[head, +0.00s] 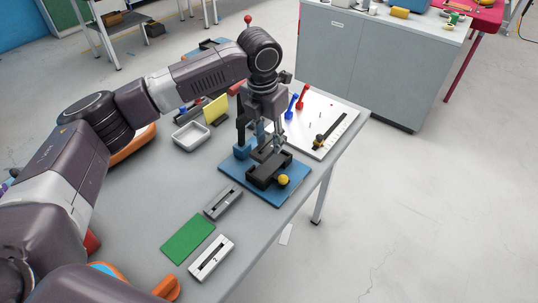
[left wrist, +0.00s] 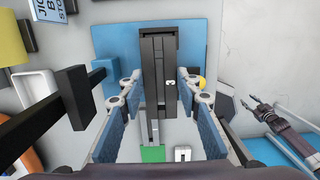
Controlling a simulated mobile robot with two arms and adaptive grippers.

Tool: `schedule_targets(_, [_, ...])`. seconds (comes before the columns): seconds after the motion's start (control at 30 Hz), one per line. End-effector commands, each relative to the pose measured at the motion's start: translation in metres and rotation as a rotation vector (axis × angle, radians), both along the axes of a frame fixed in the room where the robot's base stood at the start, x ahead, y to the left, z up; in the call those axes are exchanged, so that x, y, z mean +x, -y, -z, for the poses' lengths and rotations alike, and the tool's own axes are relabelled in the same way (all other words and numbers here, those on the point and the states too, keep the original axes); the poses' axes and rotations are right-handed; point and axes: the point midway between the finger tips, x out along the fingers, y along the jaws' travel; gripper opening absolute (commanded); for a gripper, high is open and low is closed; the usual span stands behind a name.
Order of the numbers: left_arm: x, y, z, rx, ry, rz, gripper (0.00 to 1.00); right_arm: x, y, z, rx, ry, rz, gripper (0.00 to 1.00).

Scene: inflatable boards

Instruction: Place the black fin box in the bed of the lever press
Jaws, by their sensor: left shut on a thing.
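My left gripper (head: 268,146) is over the lever press and points down. It is shut on the black fin box (head: 270,153), a long dark block with a slot; the box also shows between the blue finger pads in the left wrist view (left wrist: 157,65). The lever press has a blue base (head: 232,178), a blue post (head: 241,151), an upright black lever and a black bed (head: 263,181). The box is over the bed; I cannot tell whether they touch. My right gripper (left wrist: 262,106) seems to show at the right of the left wrist view, away from the press.
A grey fin box (head: 223,202), a white fin box (head: 211,258) and a green plate (head: 188,239) lie in front of the press. A yellow knob (head: 283,180) is at its front. A white board (head: 326,121) and a white tray (head: 190,136) stand behind.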

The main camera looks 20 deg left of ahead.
Motion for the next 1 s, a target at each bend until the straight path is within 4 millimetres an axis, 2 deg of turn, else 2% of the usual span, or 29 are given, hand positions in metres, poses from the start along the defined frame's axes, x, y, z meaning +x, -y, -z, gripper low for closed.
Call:
schedule_targets(0.1, [0.000, 0.000, 0.018, 0.000, 0.000, 0.000, 0.02, 0.000, 0.000, -0.004, 0.000, 0.000, 0.000, 0.40])
schedule_targets(0.33, [0.000, 0.000, 0.035, 0.001, -0.001, 0.000, 0.02, 0.000, 0.000, -0.005, 0.000, 0.000, 0.000, 0.40])
schedule_targets(0.57, [0.000, 0.000, 0.067, 0.000, 0.000, 0.000, 0.02, 0.000, 0.000, -0.010, 0.000, 0.000, 0.000, 0.40])
schedule_targets(0.93, [0.000, 0.000, 0.073, 0.001, 0.001, 0.000, 0.02, 0.002, -0.001, -0.010, 0.000, 0.002, 0.000, 0.40])
schedule_targets(0.97, [0.000, 0.000, 0.072, 0.001, 0.001, 0.000, 0.34, 0.002, -0.001, -0.010, 0.000, 0.002, 0.000, 0.40])
schedule_targets(1.0, [0.000, 0.000, 0.072, 0.001, 0.001, 0.000, 0.39, 0.002, -0.001, -0.010, 0.000, 0.002, 0.000, 0.40])
